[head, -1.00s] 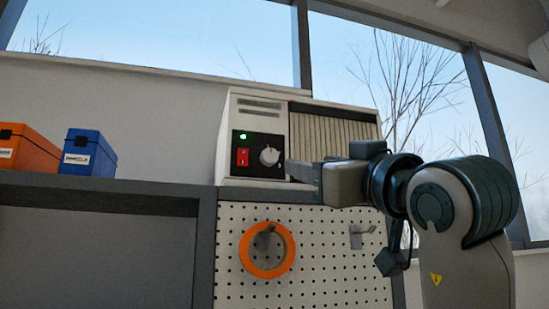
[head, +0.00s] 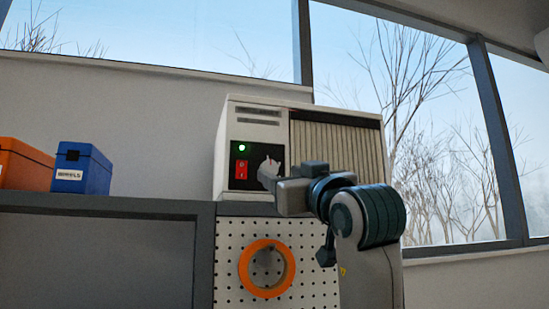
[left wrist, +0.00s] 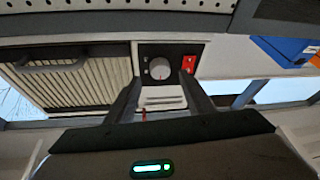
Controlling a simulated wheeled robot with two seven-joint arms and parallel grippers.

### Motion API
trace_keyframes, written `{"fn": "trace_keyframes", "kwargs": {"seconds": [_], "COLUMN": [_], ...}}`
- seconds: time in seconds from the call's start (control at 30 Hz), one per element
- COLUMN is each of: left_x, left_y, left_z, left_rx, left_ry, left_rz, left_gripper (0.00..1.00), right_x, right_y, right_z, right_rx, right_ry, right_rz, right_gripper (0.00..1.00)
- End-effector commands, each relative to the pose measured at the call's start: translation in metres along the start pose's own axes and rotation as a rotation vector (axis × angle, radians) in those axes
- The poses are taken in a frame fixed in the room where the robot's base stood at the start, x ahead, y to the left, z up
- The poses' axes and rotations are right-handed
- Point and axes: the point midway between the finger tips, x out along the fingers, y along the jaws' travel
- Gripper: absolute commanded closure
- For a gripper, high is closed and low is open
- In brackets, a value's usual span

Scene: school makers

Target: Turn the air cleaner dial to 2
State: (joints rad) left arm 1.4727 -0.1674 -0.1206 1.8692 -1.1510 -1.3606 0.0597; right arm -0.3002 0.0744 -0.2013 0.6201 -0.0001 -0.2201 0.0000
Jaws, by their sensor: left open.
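The air cleaner (head: 260,111) is a pale box with a ribbed grille, standing above the pegboard. Its black panel carries a lit green lamp, a red switch (head: 240,169) and a light grey dial (head: 269,166). My left gripper (head: 269,181) is at the panel, partly covering the dial in the head view. In the left wrist view, which looks upside down, the dial (left wrist: 160,68) shows between the open fingertips of my left gripper (left wrist: 159,78). I cannot tell whether the fingers touch it. The dial's setting is too small to read. My right gripper is out of view.
A blue box (head: 82,170) and an orange box (head: 22,165) stand on the grey shelf to the left. An orange ring (head: 246,272) hangs on the pegboard (head: 228,235) below the air cleaner. Windows are behind.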

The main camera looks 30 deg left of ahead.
Motion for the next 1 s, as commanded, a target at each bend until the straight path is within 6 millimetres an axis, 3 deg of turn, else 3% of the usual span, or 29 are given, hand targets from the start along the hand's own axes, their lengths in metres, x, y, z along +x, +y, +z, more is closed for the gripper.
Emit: {"fn": "trace_keyframes", "kwargs": {"seconds": [0.03,0.3,0.77,0.93,1.0], "left_x": [0.011,0.041,0.047,0.047,0.047], "left_y": [0.001,0.0,0.0,0.0,0.0], "left_z": [-0.004,-0.002,0.001,0.0,0.0], "left_rx": [0.003,0.001,-0.001,0.0,0.0], "left_ry": [-0.001,0.0,0.0,0.0,0.0], "left_rz": [-0.001,-0.001,0.001,0.001,0.0], "left_gripper": [0.51,0.51,0.51,0.92,0.92], "right_x": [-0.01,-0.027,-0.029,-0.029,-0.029], "right_y": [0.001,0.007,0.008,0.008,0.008], "right_z": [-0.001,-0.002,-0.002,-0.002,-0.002], "right_rx": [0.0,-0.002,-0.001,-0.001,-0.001], "right_ry": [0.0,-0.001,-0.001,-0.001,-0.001], "right_rz": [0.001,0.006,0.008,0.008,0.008], "right_gripper": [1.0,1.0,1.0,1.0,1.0]}}
